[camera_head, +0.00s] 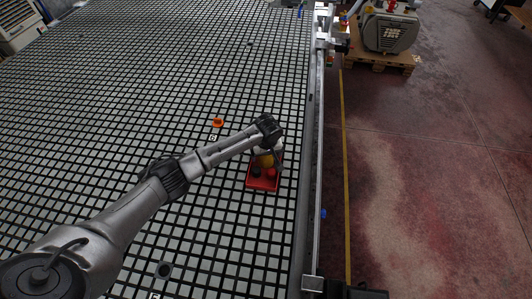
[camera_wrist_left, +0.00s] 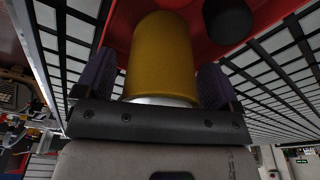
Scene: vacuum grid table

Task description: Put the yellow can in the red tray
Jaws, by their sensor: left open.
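The yellow can (camera_head: 265,161) shows in the head view at the far part of the red tray (camera_head: 262,184), partly hidden by my left gripper (camera_head: 276,163). In the left wrist view the yellow can (camera_wrist_left: 161,60) stands between the two fingers of my left gripper (camera_wrist_left: 155,85), its silver end towards the palm. The fingers are open, one on each side of the can. The red tray (camera_wrist_left: 272,14) shows behind the can in that view. I cannot tell whether the can touches the tray floor. My right gripper is not in view.
A dark can (camera_head: 257,172) and a red object (camera_head: 271,173) are in the tray; the dark can (camera_wrist_left: 229,20) is close beside the yellow can in the wrist view. An orange ring (camera_head: 218,123) lies on the grid table (camera_head: 120,90). A rail (camera_head: 315,150) runs along the right edge.

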